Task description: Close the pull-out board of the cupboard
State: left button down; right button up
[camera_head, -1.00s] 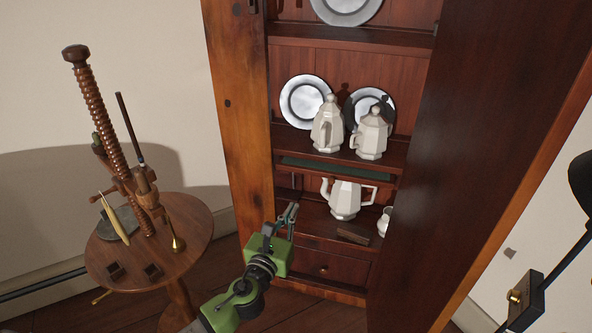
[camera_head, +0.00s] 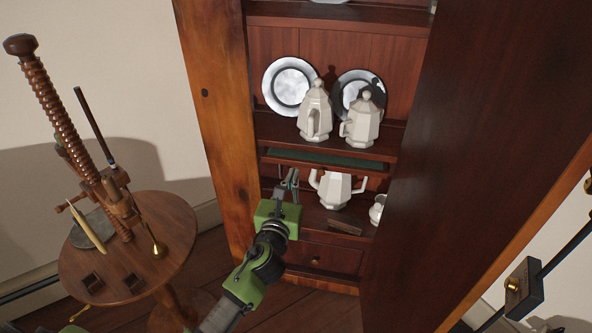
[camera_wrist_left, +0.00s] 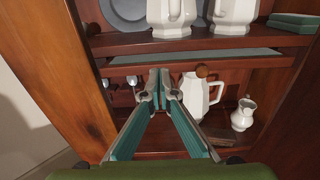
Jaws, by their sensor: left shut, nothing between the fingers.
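The cupboard (camera_head: 214,100) is wooden and stands open. Its pull-out board (camera_head: 325,159) has a dark green top and a wooden front edge, below the shelf with two white pots. My left gripper (camera_head: 291,176) is shut and empty, in front of the cupboard near the board's left part. Its fingertips (camera_wrist_left: 160,82) appear just below the board's edge. My right gripper is not in view.
A white teapot (camera_head: 334,190) and a small jug (camera_head: 377,209) stand on the shelf below the board. The open cupboard door (camera_head: 455,160) bounds the right side. A round table (camera_head: 170,235) with a wooden screw device stands at left.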

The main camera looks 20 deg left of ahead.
aim_at(298, 162)
pick_arm(q)
jog(key=w, duration=0.3)
jog(key=shift+w+a+b, duration=0.2)
jog(key=shift+w+b, duration=0.1)
jog(key=shift+w, duration=0.15)
jog(key=shift+w+a, duration=0.2)
jog(key=shift+w, duration=1.05)
